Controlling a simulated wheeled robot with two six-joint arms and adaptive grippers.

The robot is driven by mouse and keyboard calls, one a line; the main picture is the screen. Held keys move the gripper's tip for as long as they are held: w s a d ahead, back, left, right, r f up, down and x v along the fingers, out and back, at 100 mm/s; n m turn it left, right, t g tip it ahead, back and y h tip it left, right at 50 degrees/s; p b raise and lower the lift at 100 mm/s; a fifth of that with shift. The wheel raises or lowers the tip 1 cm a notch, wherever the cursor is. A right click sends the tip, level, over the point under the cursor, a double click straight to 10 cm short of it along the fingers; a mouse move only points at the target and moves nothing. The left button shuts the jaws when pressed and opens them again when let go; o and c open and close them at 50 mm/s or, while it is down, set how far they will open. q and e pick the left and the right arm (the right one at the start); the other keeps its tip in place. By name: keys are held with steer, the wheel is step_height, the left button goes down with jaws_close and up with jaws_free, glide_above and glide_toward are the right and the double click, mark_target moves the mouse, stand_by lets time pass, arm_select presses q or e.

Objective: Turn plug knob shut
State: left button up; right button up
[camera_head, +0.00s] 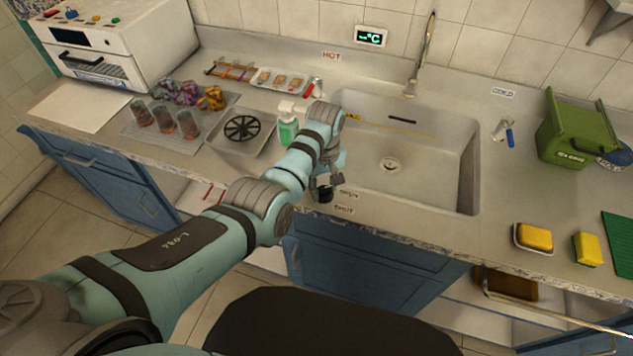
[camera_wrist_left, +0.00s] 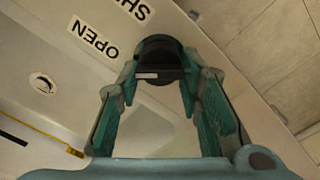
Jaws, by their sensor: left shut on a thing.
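The plug knob (camera_wrist_left: 160,58) is round and black, with a small pale mark on its side. It sits on the sink's front rim beside the printed labels OPEN (camera_wrist_left: 95,38) and SHUT (camera_wrist_left: 135,8). My left gripper (camera_wrist_left: 160,74) is shut on the knob, with one green-padded finger at each side. In the head view the dark knob (camera_head: 324,195) shows just below my left gripper (camera_head: 328,182), partly hidden by it. The sink drain (camera_head: 390,164) lies behind in the basin; it also shows in the wrist view (camera_wrist_left: 43,83). My right gripper is not in view.
The sink basin (camera_head: 440,165) is behind and right of the gripper, with a tall faucet (camera_head: 425,55) at its back. A green soap bottle (camera_head: 287,126) stands close left of my arm. Yellow sponges (camera_head: 535,237) and a green bin (camera_head: 575,135) are at right.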

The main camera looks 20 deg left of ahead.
arm_select(q)
steer(key=m+p, duration=0.1)
steer(key=m, duration=0.1)
steer(key=m+p, duration=0.1)
steer(key=shift+s+d+f+m, duration=0.1)
steer(key=shift+s+d+m, duration=0.1)
steer(key=shift+s+m, duration=0.15)
steer(key=m+p, duration=0.1)
steer(key=m, duration=0.2)
steer(key=shift+f+m, duration=0.1)
steer(key=shift+m, duration=0.25)
steer(key=m, duration=0.5)
steer(key=shift+p, duration=0.4)
steer(key=shift+w+m, duration=0.1)
steer(key=shift+m, duration=2.3)
steer(key=shift+a, duration=0.1)
steer(key=o, duration=1.2)
